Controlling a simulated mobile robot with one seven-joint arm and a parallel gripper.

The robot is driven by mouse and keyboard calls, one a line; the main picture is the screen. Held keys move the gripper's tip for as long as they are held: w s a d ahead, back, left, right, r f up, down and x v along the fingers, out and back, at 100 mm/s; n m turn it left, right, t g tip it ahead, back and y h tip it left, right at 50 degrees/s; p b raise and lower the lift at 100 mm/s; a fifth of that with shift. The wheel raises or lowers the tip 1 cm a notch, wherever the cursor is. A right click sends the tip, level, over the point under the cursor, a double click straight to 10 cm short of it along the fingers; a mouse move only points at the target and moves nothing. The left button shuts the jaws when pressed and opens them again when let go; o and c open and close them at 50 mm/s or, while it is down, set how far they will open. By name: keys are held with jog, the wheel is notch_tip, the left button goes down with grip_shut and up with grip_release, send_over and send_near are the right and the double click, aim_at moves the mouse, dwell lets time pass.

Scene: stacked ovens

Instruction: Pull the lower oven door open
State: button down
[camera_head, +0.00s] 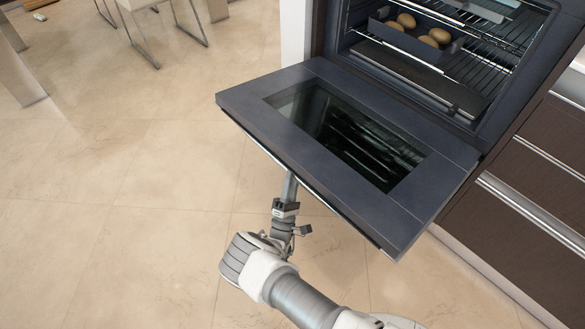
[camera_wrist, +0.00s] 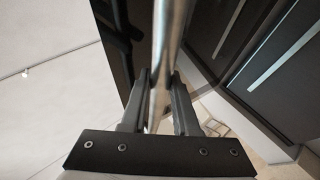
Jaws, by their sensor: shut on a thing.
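The lower oven door (camera_head: 240,97) is open in the head view, tilted down and lying close to flat, with a dark glass window in its middle. Its inner face is up, so its handle is hidden underneath in that view. My gripper (camera_head: 291,185) reaches up to the door's outer edge from the near side. In the wrist view, my gripper (camera_wrist: 160,90) has a finger on each side of a shiny metal handle bar (camera_wrist: 168,50) and is shut on it. The dark door surface (camera_wrist: 112,38) runs behind the bar.
The oven cavity (camera_head: 425,50) holds wire racks and a dark tray (camera_head: 405,42) with several round brown items. Dark drawers (camera_head: 530,190) with metal handles stand at right. The tiled floor (camera_head: 120,180) is clear at left; chairs (camera_head: 150,15) stand far back.

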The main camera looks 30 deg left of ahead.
jog(key=shift+w+f, duration=0.3)
jog(key=shift+f, duration=0.1)
jog(key=c, duration=0.7)
grip_release()
jog(key=shift+d, duration=0.1)
jog(key=shift+s, duration=0.15)
